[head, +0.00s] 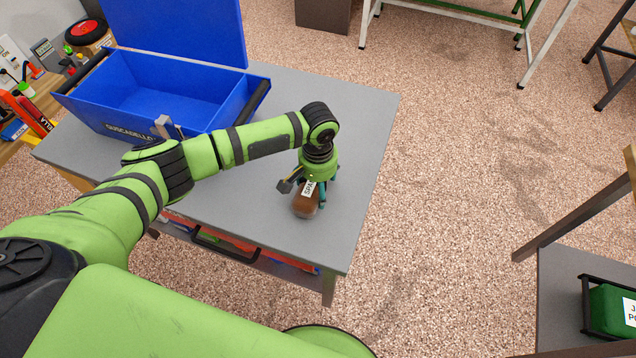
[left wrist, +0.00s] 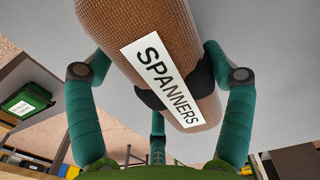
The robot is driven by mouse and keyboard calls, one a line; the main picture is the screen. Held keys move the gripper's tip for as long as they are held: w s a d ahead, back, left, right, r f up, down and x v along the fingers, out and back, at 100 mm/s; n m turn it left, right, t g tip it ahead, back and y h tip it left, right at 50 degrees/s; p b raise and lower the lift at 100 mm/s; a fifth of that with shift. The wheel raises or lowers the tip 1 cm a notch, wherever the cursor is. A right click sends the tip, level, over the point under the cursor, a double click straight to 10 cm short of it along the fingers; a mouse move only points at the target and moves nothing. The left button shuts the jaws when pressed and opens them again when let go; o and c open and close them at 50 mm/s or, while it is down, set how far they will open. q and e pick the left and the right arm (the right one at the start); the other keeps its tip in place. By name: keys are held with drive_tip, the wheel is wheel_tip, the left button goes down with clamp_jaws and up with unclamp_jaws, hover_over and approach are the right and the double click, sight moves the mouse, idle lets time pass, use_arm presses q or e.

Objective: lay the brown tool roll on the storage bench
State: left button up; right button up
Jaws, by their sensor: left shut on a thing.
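The brown tool roll (head: 305,208) is in my left gripper (head: 312,188), over the front right part of the grey-topped bench (head: 372,125). In the left wrist view the roll (left wrist: 150,22) has a black strap and a white "SPANNERS" label. The teal fingers of the left gripper (left wrist: 162,78) are closed around its sides. Whether the roll touches the bench top or hangs just above it, I cannot tell. Another bench or shelf (head: 575,262) stands at the lower right. Which one is the storage bench, the frames do not show. My right gripper is not in view.
An open blue toolchest (head: 258,82) stands at the back left of the grey bench. A green labelled box (head: 608,308) sits in a black frame on the lower right bench. Open speckled floor (head: 450,200) lies between the benches. A drawer handle (head: 225,249) juts out at the bench front.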

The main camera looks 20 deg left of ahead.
use_arm(q)
drive_tip(key=o, duration=1.3)
drive_tip(key=shift+f, duration=0.1)
drive_tip(key=shift+r, duration=0.2)
wheel_tip(320, 180, up, 12)
drive_tip(key=shift+b, duration=0.4)
